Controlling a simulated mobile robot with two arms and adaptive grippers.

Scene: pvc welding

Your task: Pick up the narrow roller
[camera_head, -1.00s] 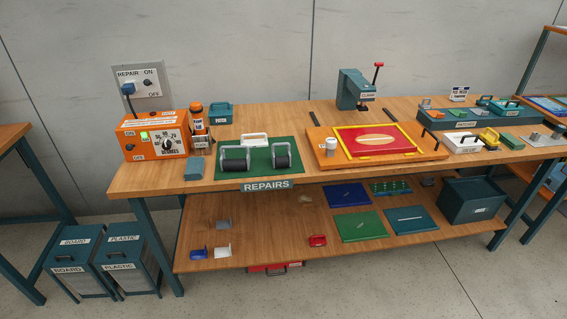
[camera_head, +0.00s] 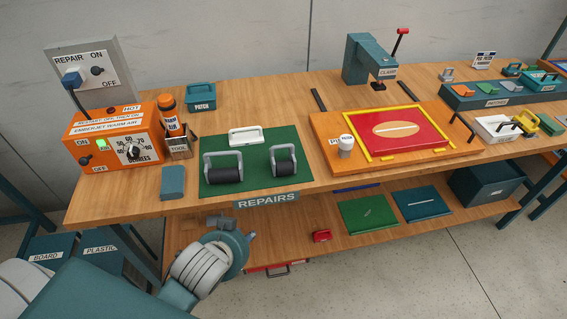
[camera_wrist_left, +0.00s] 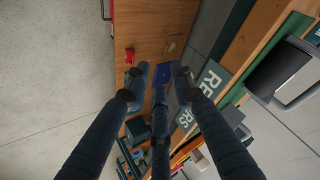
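Two rollers with grey handles and black cylinders stand on a green mat (camera_head: 258,178) on the bench. The narrow roller (camera_head: 284,167) is the right one. The wide roller (camera_head: 225,174) is on the left. In the left wrist view a black roller (camera_wrist_left: 280,73), apparently the wide one, shows at the right edge. My left gripper (camera_head: 230,236) is in front of the bench's front edge, below and left of the REPAIRS sign, apart from both rollers. In the left wrist view its fingers (camera_wrist_left: 161,72) are spread with nothing between them. My right gripper is out of view.
A white-handled tool (camera_head: 246,136) lies behind the rollers. A blue block (camera_head: 173,182), tool holder (camera_head: 179,148) and orange heater box (camera_head: 115,140) are to the left. An orange board (camera_head: 325,125) lies to the right. The REPAIRS sign (camera_head: 267,200) hangs on the front edge.

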